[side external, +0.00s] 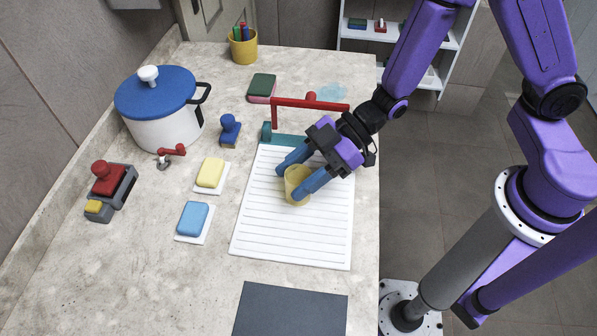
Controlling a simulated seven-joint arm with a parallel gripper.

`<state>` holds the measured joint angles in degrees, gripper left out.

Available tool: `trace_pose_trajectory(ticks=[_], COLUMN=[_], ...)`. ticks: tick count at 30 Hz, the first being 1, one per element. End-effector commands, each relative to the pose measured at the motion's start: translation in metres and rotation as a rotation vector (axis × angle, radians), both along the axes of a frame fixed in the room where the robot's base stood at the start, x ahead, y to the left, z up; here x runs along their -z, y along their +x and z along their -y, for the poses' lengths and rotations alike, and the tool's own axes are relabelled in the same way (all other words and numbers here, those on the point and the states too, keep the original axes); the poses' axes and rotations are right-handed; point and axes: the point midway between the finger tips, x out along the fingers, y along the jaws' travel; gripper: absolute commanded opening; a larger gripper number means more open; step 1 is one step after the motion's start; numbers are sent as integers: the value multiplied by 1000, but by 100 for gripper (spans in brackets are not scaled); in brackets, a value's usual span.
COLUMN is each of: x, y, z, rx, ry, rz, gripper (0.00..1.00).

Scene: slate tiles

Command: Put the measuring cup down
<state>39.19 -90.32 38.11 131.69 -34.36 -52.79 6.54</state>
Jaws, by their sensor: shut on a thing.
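The measuring cup (297,187) is a small translucent yellow cup. It is over the lined white paper pad (292,240) near the counter's right side. My gripper (300,180) has its blue fingers on either side of the cup and is shut on it. The cup looks close to upright. I cannot tell from this view whether its base touches the pad or hangs just above it. The fingers hide part of the cup's sides.
A red bar handle (310,103) stands behind the pad, close to my wrist. A white pot with blue lid (157,95), yellow block (210,173), blue block (193,218) and red stamp (108,180) are left. A dark mat (290,310) lies in front. The lower left counter is clear.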

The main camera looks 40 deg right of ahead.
Motion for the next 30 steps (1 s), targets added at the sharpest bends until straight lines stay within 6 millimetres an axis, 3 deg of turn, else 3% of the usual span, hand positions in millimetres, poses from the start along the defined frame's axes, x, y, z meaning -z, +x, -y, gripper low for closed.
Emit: trace_pose_trajectory(ticks=[11, 12, 14, 26, 30], x=[4, 3, 3, -2, -11], y=[0, 0, 0, 0, -2], z=[0, 0, 0, 1, 19], rx=[0, 0, 0, 1, 4], ry=[-1, -1, -1, 2, 0], rz=[-1, -1, -1, 1, 0], gripper=[21, 60, 76, 76, 76])
